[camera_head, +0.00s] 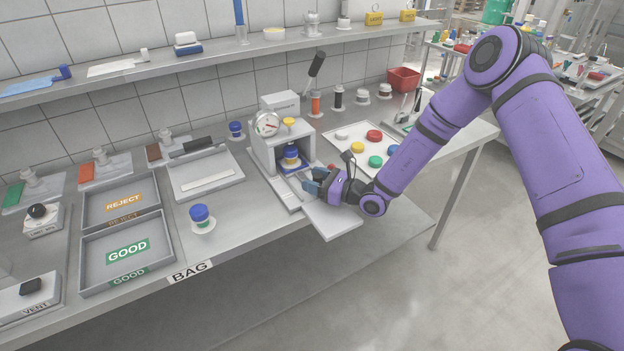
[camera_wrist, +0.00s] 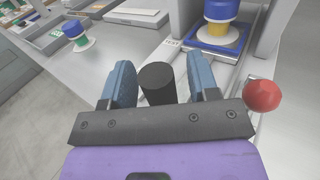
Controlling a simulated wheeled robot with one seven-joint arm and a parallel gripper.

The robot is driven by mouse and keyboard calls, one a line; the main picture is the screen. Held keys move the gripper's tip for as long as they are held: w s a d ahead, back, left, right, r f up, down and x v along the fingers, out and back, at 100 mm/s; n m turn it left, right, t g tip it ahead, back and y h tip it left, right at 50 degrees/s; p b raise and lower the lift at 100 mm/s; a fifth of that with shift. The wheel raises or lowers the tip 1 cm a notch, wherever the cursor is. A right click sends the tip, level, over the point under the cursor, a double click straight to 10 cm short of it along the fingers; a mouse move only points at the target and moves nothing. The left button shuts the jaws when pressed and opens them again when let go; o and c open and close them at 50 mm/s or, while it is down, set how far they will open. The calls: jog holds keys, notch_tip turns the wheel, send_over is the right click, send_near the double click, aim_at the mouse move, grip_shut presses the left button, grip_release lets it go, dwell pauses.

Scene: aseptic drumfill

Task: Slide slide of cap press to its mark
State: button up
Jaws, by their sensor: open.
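The cap press (camera_head: 264,150) is a pale grey frame with a round gauge, standing on the bench. Its slide shows as a blue-edged carrier (camera_wrist: 205,46) low in the press, bearing a jar with a blue lid (camera_wrist: 222,12) and a yellow band. A label reading TEST (camera_wrist: 172,43) lies beside the carrier. My gripper (camera_head: 314,183) is at the front of the press. In the wrist view its blue fingers (camera_wrist: 164,75) are open, one on each side of an upright black knob (camera_wrist: 157,84). I cannot tell whether either finger touches it.
A red ball (camera_wrist: 261,95) is close to the right of my gripper. A white tray with coloured caps (camera_head: 352,137) lies right of the press. Another blue-lidded jar (camera_head: 201,218) and the GOOD tray (camera_head: 90,258) are to the left. The bench's front edge is close.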

jog(key=v, duration=1)
jog(key=s+d+r+n+g+h, duration=0.2)
jog(key=s+r+n+g, duration=0.4)
jog(key=r, duration=0.5)
jog(key=s+d+r+n+g+h, duration=0.25)
jog(key=s+r+n, duration=0.45)
jog(key=r, duration=0.4)
jog(key=s+d+r+n+t+h, duration=0.3)
jog(key=s+d+r+h, duration=0.3)
jog(key=s+d+r, duration=0.2)
jog(key=s+d+r+n+t+h, duration=0.4)
jog(key=s+d+r+n+h, duration=0.2)
jog(key=s+d, duration=0.5)
jog(key=shift+s+d+r, duration=0.3)
jog(key=shift+d+r, duration=0.35)
jog(key=shift+r, duration=0.3)
